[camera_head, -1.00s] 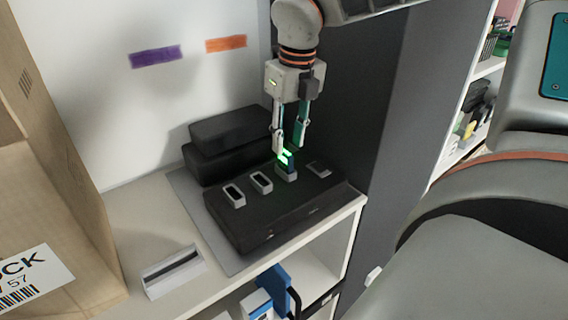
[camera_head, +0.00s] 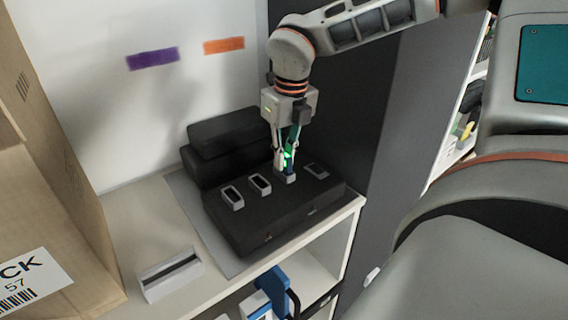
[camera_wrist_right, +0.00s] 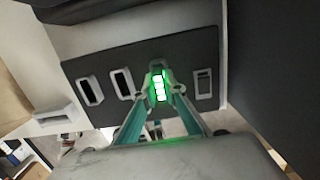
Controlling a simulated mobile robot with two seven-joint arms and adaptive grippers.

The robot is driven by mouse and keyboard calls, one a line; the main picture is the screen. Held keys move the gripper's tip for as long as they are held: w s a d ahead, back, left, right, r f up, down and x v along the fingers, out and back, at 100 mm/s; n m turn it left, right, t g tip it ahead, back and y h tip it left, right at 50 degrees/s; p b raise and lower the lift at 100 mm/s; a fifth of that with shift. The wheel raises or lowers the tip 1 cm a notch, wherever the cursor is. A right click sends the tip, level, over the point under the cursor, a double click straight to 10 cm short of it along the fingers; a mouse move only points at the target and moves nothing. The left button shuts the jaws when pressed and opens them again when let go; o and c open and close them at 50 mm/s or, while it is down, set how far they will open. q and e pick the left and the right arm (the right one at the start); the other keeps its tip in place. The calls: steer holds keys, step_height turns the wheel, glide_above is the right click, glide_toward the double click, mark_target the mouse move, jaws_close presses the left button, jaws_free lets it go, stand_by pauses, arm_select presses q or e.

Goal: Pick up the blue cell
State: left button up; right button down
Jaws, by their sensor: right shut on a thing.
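The blue cell (camera_head: 290,168) stands upright in a grey socket of the black dock (camera_head: 262,232). Its lit green marks face my right wrist camera, where the cell (camera_wrist_right: 159,86) shows between the fingertips. My right gripper (camera_head: 286,160) comes down from above and is shut on the cell, with a finger on each side. The cell's lower end is hidden in or behind the socket. In the head view the cell is small and mostly covered by the fingers. My left gripper is not in view.
The dock's two left sockets (camera_head: 232,197) look empty, and a flatter grey slot (camera_head: 315,171) lies to the right. Black boxes (camera_head: 222,135) stand behind. A white slotted block (camera_head: 172,277) lies at front left. A cardboard carton (camera_head: 50,190) stands at left, and a dark panel rises at right.

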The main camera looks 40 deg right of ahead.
step_height(320, 180, up, 20)
steer(key=p, duration=0.1)
stand_by(0.5)
steer(key=shift+d, duration=0.1)
